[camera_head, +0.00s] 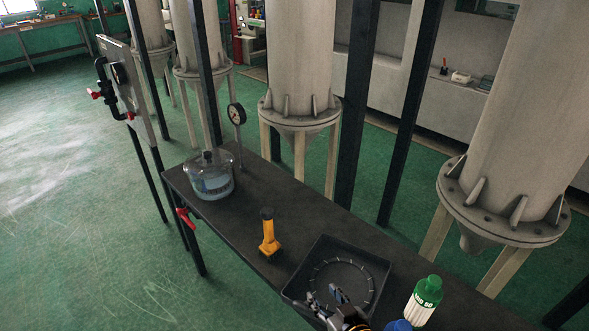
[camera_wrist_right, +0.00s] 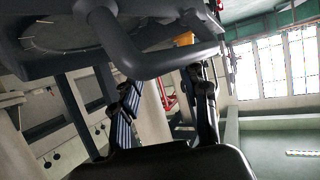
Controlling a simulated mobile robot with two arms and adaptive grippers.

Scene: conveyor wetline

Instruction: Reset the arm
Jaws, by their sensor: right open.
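My right gripper (camera_head: 325,299) is at the bottom of the head view, over the near part of a black square tray (camera_head: 375,265). Its jaws are open, and I see nothing between them. In the right wrist view the two fingers of the right gripper (camera_wrist_right: 166,88) stand apart, below a dark grey curved bar (camera_wrist_right: 150,58). I cannot tell whether the fingers touch the tray. My left gripper is in neither view.
On the dark bench (camera_head: 315,215) stand a yellow handheld tool (camera_head: 268,236), a clear vessel with bluish liquid (camera_head: 211,178), a gauge (camera_head: 237,115) and a green-capped bottle (camera_head: 424,300). A blue cap (camera_head: 398,326) shows at the bottom edge. Posts and large hoppers stand behind.

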